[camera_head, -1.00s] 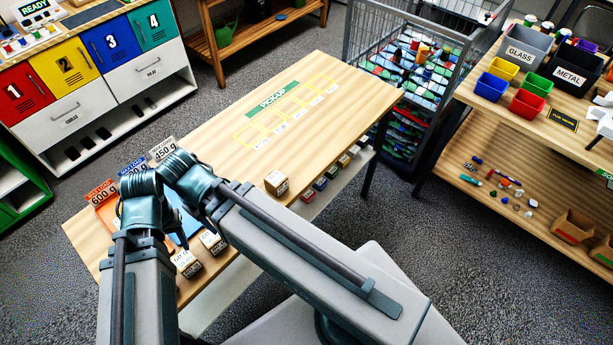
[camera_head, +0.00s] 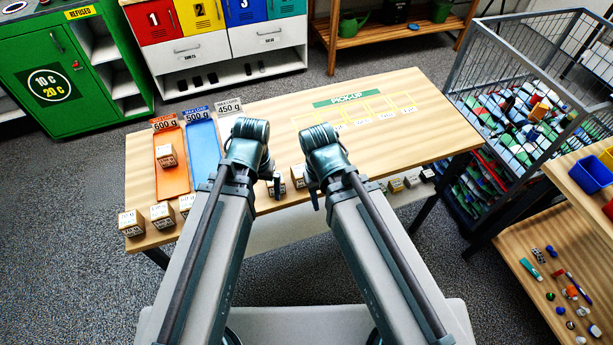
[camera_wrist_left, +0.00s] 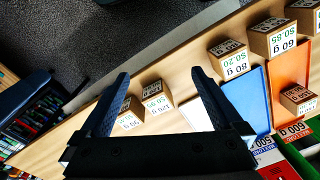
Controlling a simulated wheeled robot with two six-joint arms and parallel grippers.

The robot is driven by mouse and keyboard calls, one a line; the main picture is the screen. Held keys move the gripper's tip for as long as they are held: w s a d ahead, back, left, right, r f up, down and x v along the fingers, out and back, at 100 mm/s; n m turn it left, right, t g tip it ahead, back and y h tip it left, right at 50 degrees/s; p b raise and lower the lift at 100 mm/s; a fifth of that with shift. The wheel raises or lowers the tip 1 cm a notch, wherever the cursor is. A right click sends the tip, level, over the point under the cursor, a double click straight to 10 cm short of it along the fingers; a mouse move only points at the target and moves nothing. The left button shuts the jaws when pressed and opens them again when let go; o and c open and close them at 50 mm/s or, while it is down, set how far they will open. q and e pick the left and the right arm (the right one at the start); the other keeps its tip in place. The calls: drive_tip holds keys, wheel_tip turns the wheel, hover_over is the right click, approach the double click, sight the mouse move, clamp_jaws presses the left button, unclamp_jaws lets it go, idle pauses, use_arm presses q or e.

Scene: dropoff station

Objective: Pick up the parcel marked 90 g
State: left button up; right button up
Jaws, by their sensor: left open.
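Several small cardboard parcels with printed weights stand along the table's front edge. In the left wrist view, one parcel (camera_wrist_left: 156,97) shows between my left gripper's (camera_wrist_left: 160,80) spread fingers, and another parcel (camera_wrist_left: 130,114) sits beside it, partly behind a finger. Other parcels there read 80 g (camera_wrist_left: 229,58) and 60 g (camera_wrist_left: 275,38). In the head view my left gripper (camera_head: 274,187) is over the front edge, open and empty. My right gripper (camera_head: 315,194) is close by, its jaws unclear.
An orange tray (camera_head: 172,183) bearing a parcel (camera_head: 167,156) and a blue tray (camera_head: 203,147) lie on the table's left. The table's middle and the pick-up area (camera_head: 376,113) are clear. A wire cart (camera_head: 480,75) stands at the right.

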sight(300, 172)
use_arm(q)
drive_tip(key=w+n+h, duration=0.1)
drive_tip(key=w+n, duration=0.1)
drive_tip(key=n, duration=0.2)
drive_tip(key=w+n+h, duration=0.1)
drive_tip(key=w+n, duration=0.2)
drive_tip(key=n, duration=0.2)
drive_tip(key=w+n+t+h, duration=0.1)
drive_tip(key=w+n, duration=0.2)
drive_tip(key=n, duration=0.1)
drive_tip(key=shift+d+r+n, duration=0.1)
drive_tip(key=shift+d+n, duration=0.2)
drive_tip(key=shift+n, duration=0.1)
drive_tip(key=w+d+r+n+h, duration=0.1)
drive_tip(key=w+d+n+h, duration=0.15)
drive_tip(key=d+n, duration=0.55)
drive_tip(key=shift+n+y, duration=0.25)
drive_tip(key=shift+n, duration=0.55)
drive_tip(key=f+b, duration=0.2)
drive_tip(key=w+f+b, duration=0.1)
drive_tip(key=f+b, duration=0.4)
drive_tip(key=shift+w+d+f+b, duration=0.1)
drive_tip(key=shift+w+f+b, duration=0.05)
drive_tip(key=shift+w+b, duration=0.2)
drive_tip(key=shift+w+d+f+b, duration=0.1)
drive_tip(key=shift+d+f+b, duration=0.1)
drive_tip(key=shift+f+b, duration=0.15)
